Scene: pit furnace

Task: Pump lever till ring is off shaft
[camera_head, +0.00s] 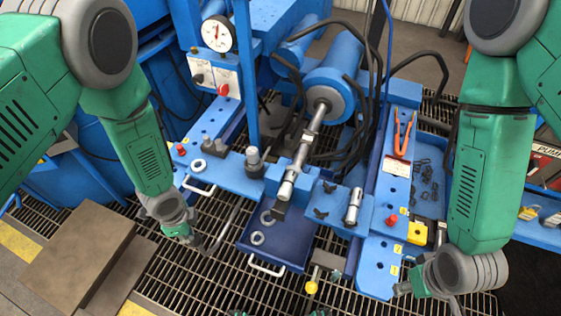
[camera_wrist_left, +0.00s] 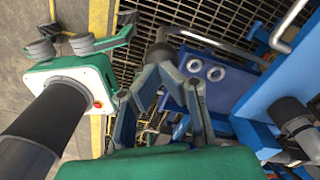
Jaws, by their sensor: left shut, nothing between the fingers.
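The lever (camera_head: 226,228) is a thin grey bent rod left of the blue tray. In the left wrist view it is a grey rod (camera_wrist_left: 215,45) with a dark end near my fingertips. My left gripper (camera_head: 195,241) is at the lever's lower end. Its fingers (camera_wrist_left: 160,62) converge there and are shut with nothing between them; whether they touch the lever is unclear. The metal shaft (camera_head: 305,145) runs from the blue cylinder (camera_head: 332,83) toward the front crossbar. I cannot clearly identify a ring on it. My right gripper (camera_head: 428,294) hangs low at right; its fingers are partly hidden.
A pressure gauge (camera_head: 218,34) stands at the back. The blue tray (camera_head: 292,252) holds loose rings (camera_head: 257,238). Orange-handled pliers (camera_head: 403,135) lie on the right rail. A brown box (camera_head: 80,250) is at left. Black hoses loop around the cylinder. Open grating lies in front.

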